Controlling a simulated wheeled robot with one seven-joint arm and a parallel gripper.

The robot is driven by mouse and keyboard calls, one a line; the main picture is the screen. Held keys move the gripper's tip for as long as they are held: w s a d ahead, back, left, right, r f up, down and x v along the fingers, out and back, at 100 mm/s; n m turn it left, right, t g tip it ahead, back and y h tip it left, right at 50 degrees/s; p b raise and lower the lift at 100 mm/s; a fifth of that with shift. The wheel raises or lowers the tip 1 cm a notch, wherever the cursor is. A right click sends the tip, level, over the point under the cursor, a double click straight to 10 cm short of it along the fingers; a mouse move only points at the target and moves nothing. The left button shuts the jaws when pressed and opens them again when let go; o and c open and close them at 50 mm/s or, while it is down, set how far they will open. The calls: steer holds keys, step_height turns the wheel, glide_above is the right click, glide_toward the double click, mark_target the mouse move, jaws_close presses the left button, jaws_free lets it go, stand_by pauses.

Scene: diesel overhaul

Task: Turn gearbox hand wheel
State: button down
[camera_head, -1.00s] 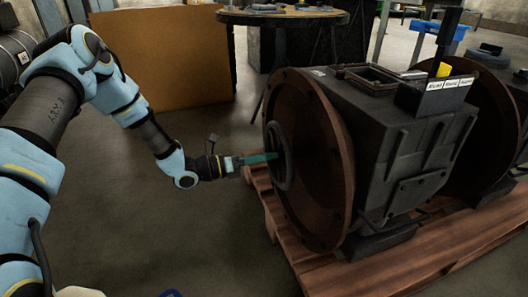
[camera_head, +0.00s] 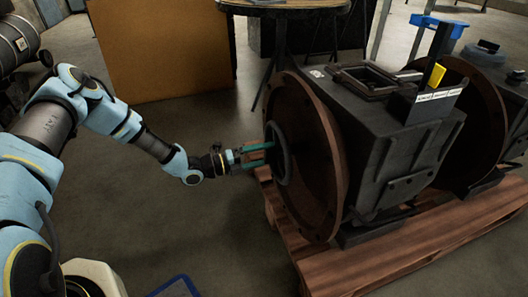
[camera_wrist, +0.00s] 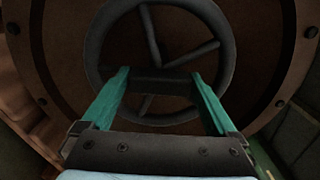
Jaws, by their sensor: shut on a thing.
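The dark hand wheel (camera_head: 284,172) stands upright on the rust-brown round flange (camera_head: 318,170) at the left end of the dark gearbox (camera_head: 385,130). In the wrist view the hand wheel (camera_wrist: 229,52) shows as a ring with several spokes. My gripper (camera_head: 271,153) reaches it from the left, level with its middle. In the wrist view my gripper (camera_wrist: 160,74) has its two green fingers spread wide on either side of a dark block at the wheel's middle, shut on the wheel. The exact contact at the fingertips is too dark to make out.
The gearbox sits on a wooden pallet (camera_head: 430,243) that juts out below the flange. A round table (camera_head: 285,8) and a brown panel (camera_head: 160,50) stand behind. A blue-edged object (camera_head: 175,287) lies at the bottom. The floor left of the flange is clear.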

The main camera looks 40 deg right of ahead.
steer(key=shift+f, duration=0.1)
stand_by(0.3)
jaws_free()
steer(key=p+v, duration=0.1)
steer(key=v, duration=1)
steer(key=shift+p, duration=0.3)
